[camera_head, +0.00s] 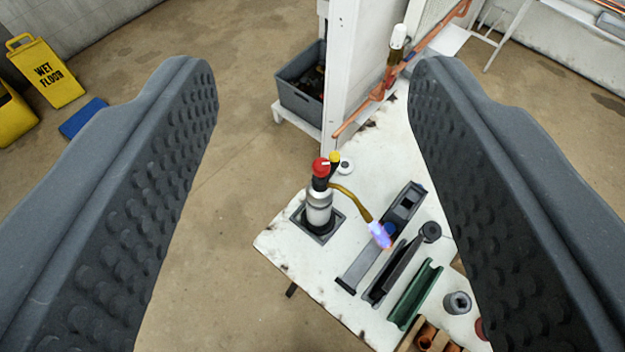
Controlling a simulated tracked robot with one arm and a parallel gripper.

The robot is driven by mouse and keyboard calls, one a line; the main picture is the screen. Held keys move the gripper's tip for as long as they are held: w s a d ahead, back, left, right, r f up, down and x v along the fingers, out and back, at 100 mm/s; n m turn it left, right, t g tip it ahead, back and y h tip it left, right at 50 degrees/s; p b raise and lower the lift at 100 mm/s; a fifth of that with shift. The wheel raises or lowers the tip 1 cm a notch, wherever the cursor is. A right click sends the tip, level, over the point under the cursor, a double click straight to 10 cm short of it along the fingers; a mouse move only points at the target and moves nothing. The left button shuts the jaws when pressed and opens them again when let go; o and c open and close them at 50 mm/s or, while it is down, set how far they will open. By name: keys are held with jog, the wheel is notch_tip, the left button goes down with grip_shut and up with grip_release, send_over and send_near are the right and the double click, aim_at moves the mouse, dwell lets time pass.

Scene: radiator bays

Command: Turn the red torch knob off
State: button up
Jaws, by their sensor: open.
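The torch (319,206) stands upright on a dark square base on the white bench, with a silver body. Its red knob (321,167) is on top, with a small white mark on it, and a yellow knob (335,157) sits just behind. A brass tube (351,198) runs from the torch down to the right, and a bluish flame (379,234) shows at its tip. My gripper (314,85) is open, with one ridged dark finger on each side of the picture. The torch is seen between the fingers, lower and farther off, and nothing touches it.
The white bench (276,243) also holds a grey tool (402,209), a green channel (414,294) and a grey fitting (457,302) right of the torch. A white panel with copper pipe (364,119) stands behind. A grey crate (301,97) and a yellow wet-floor sign (47,71) are farther back.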

jog(key=w+d+f+n+g+y+b, duration=0.15)
jog(key=w+f+n+g+y, duration=0.35)
jog(key=f, duration=0.6)
jog(key=w+f+n+y+b, duration=0.1)
jog(key=w+f+y+b, duration=0.2)
jog(key=w+f, duration=0.55)
jog(key=n+y+b, duration=0.4)
jog(key=y, duration=0.2)
send_near(329, 170)
jog(key=x, duration=1.1)
jog(key=shift+w+a, duration=0.2)
jog(key=shift+a, duration=0.1)
